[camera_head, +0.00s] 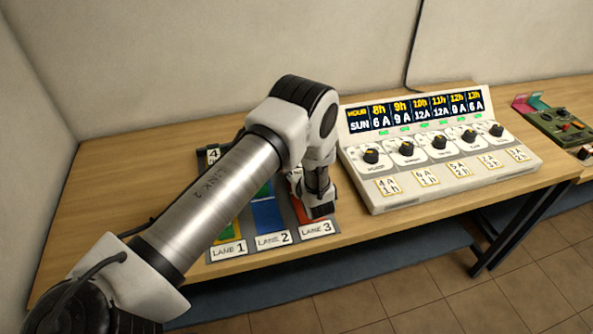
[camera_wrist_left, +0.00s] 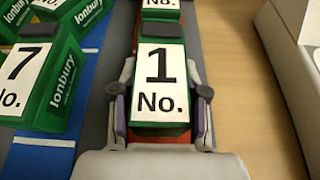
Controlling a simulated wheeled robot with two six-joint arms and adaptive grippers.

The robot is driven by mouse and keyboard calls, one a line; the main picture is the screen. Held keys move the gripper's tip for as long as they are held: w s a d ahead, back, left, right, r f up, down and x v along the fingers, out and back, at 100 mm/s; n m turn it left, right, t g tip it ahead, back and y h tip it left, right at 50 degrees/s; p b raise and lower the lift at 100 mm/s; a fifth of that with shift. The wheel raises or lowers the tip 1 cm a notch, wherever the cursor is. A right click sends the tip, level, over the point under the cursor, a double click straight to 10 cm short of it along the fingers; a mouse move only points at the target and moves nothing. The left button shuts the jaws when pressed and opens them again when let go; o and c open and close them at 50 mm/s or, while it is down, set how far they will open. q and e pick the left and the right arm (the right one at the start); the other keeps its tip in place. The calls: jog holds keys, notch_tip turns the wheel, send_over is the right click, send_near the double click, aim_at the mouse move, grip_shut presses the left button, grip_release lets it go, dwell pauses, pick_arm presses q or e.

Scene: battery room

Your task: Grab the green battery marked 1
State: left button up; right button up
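The green battery marked 1 (camera_wrist_left: 160,85) sits in the red lane, with a white label reading "1 No." on it. My left gripper (camera_wrist_left: 160,118) has one finger on each side of its near end; whether the pads press on it or stand just clear, I cannot tell. In the head view my left gripper (camera_head: 318,208) points down over lane 3 (camera_head: 316,229), and hides most of the battery there. My right gripper is not in view.
Another green battery stands right behind it (camera_wrist_left: 160,4). A green battery marked 7 (camera_wrist_left: 38,75) is to the left, by the blue lane (camera_wrist_left: 40,155). A white console with knobs (camera_head: 440,150) stands to the right. Bare wooden table (camera_wrist_left: 245,90) lies right of the rack.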

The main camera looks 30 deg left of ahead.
pick_arm(q)
jog(key=shift+a+f, duration=0.1)
grip_shut()
